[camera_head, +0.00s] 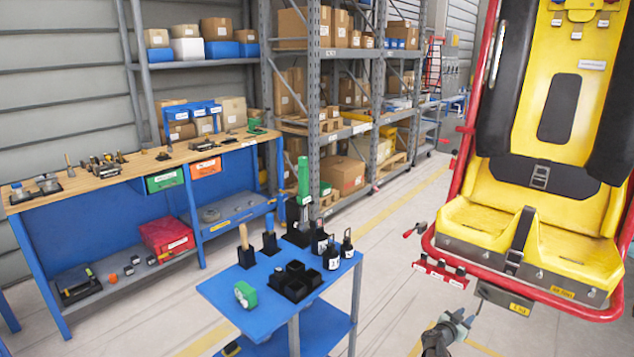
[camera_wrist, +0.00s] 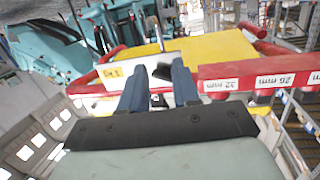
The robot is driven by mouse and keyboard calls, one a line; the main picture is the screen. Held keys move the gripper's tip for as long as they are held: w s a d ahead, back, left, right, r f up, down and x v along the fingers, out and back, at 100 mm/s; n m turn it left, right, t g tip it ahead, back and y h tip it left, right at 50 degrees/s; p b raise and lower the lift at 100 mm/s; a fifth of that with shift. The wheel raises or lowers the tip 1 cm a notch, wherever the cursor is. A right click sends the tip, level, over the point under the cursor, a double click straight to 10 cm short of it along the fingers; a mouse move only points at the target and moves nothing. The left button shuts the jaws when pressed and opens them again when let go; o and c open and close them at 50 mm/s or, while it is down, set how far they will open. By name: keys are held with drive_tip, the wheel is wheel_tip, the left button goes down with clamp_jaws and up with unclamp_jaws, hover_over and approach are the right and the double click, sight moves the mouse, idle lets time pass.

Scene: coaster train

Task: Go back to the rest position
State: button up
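My gripper (camera_head: 459,319) is low in the head view, below the yellow coaster seat (camera_head: 540,215) and its red tube frame (camera_head: 575,312). It also shows in the wrist view (camera_wrist: 160,76), where its two blue-grey fingers stand apart with a gap between them. I see nothing held in it. Dark parts show behind the gap, apparently in the background. Beyond the fingers the wrist view shows a yellow surface (camera_wrist: 215,47) and a red holder bar (camera_wrist: 255,72) with size labels, to the right of the fingers.
A blue cart (camera_head: 225,290) with black bins, a green drill-like tool and black bottle-like items stands left of my gripper. A workbench (camera_head: 130,170) and loaded shelves stand behind. The red holder (camera_head: 440,271) hangs at the seat frame, just above my gripper.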

drive_tip(key=w+a+f+t+y, duration=0.3)
drive_tip(key=w+a+y, duration=0.2)
drive_tip(key=a, duration=0.1)
drive_tip(key=s+a+f+n+g+y, duration=0.2)
drive_tip(key=s+a+f+y, duration=0.25)
drive_tip(key=a, duration=0.25)
drive_tip(key=s+a+f+n+g+y, duration=0.25)
drive_tip(key=a+f+y, duration=0.2)
drive_tip(key=a, duration=0.25)
drive_tip(key=s+a+f+n+g, duration=0.2)
drive_tip(key=s+a+f+g, duration=0.2)
drive_tip(key=s, duration=1.2)
drive_tip(key=s+a+f+n+g, duration=0.3)
drive_tip(key=s+a, duration=0.6)
drive_tip(key=s, duration=0.8)
drive_tip(key=s+a+f+n+g, duration=0.2)
drive_tip(key=s+a+f+g, duration=0.4)
drive_tip(key=s, duration=1.1)
drive_tip(key=shift+a+g, duration=0.45)
drive_tip(key=shift+g, duration=0.3)
drive_tip(key=shift+o, duration=0.5)
